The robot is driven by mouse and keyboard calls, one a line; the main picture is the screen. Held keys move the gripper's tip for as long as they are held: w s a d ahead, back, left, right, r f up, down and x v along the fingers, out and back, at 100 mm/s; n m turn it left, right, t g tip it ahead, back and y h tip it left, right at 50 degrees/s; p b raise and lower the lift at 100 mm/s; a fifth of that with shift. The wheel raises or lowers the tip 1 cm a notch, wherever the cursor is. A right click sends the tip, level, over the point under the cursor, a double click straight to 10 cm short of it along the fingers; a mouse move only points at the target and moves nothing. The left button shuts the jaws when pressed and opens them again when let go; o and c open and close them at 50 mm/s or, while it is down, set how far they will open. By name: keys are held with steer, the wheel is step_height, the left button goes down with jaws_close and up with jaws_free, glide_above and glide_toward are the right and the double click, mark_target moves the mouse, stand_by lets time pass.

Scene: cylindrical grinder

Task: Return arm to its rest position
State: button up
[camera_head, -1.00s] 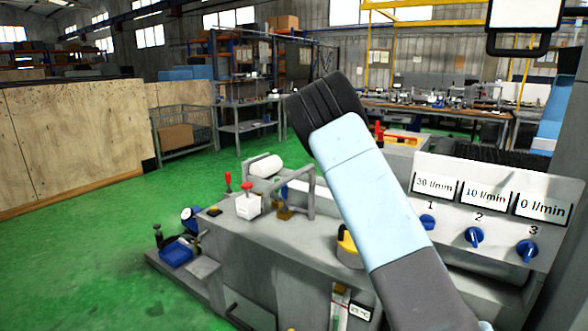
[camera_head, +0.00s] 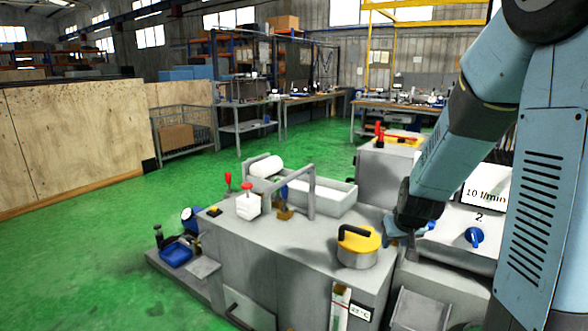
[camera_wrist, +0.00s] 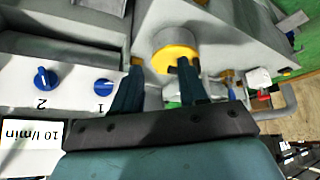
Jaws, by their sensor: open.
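My arm (camera_head: 470,130) comes down from the upper right in the head view, bent at the elbow. My gripper (camera_head: 394,232) is low beside the flow panel, just right of the yellow-lidded pot (camera_head: 358,246). In the wrist view my gripper (camera_wrist: 160,66) has its two dark fingers apart with nothing between them. The pot (camera_wrist: 173,55) lies beyond the fingertips there, and I cannot tell the exact gap. My arm hides part of the panel in the head view.
The panel has blue knobs, with knob 2 (camera_head: 475,237) beside my arm; knob 1 (camera_wrist: 104,87) shows in the wrist view. Green floor (camera_head: 100,245) is open at left.

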steer(key=s+a+r, duration=0.2)
steer(key=s+r, duration=0.7)
steer(key=s, duration=0.2)
steer(key=s+a+r, duration=0.1)
steer(key=s+r, duration=0.9)
steer(key=s, duration=0.2)
steer(key=shift+s+a+g+y, duration=0.25)
steer(key=shift+a+g+y, duration=0.05)
steer(key=shift+a, duration=0.05)
